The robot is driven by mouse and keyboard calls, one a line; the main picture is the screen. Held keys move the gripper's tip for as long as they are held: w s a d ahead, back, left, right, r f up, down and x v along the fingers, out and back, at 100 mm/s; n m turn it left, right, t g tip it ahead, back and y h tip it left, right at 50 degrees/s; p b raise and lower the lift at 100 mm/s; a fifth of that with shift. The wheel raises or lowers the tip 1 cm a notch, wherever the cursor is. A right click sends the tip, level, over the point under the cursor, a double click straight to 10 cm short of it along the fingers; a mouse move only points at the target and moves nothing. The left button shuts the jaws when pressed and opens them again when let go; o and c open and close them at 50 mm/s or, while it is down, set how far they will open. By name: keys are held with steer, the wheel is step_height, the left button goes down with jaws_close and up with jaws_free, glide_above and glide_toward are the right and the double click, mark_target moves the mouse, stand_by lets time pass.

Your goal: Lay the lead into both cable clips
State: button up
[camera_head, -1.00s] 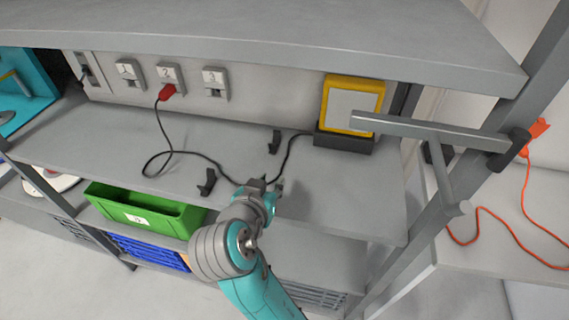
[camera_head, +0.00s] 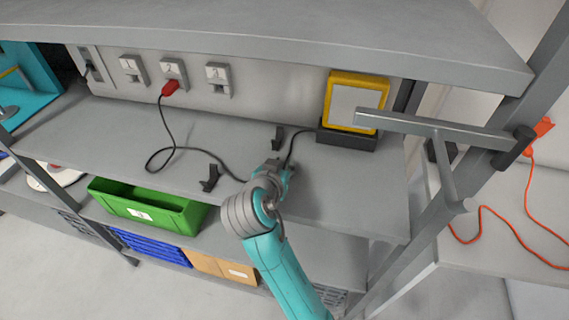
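The black lead (camera_head: 169,134) runs from a red plug (camera_head: 170,88) in socket 2, loops on the grey shelf and passes behind my gripper to the yellow device (camera_head: 355,98). One black cable clip (camera_head: 210,178) stands near the shelf's front edge, with the lead just behind it. The other black clip (camera_head: 277,138) stands farther back, left of the device, and the lead appears to run to its right. My gripper (camera_head: 275,166) is over the lead between the two clips, close to the back one. My wrist hides its fingertips.
A green bin (camera_head: 147,208) sits on the shelf below. The upper shelf (camera_head: 280,50) overhangs the work shelf (camera_head: 75,128). A grey T-shaped bar (camera_head: 440,130) juts out at the right. An orange cable (camera_head: 500,215) lies on the right-hand surface.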

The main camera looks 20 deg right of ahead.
steer(key=shift+w, duration=0.1)
steer(key=shift+c, duration=0.3)
jaws_close()
steer(key=shift+f, duration=0.1)
stand_by(0.4)
steer(key=shift+r, duration=3.05)
steer(key=shift+w+a+m+g+h, duration=0.15)
steer(key=shift+w+m+g+h, duration=0.65)
steer(key=shift+w+m, duration=0.35)
steer(key=shift+w+a+m+g+h, duration=0.1)
steer(key=shift+w+m+g+h, duration=0.6)
steer(key=shift+w+m+g, duration=0.4)
steer(key=shift+w+a+m+g+h, duration=0.15)
steer(key=shift+w+m+g+h, duration=0.3)
steer(key=shift+w+m+g, duration=0.8)
steer(key=shift+w+a+m+g+h, duration=0.15)
steer(key=shift+w+m+g+h, duration=0.3)
steer(key=shift+w+m+g, duration=0.8)
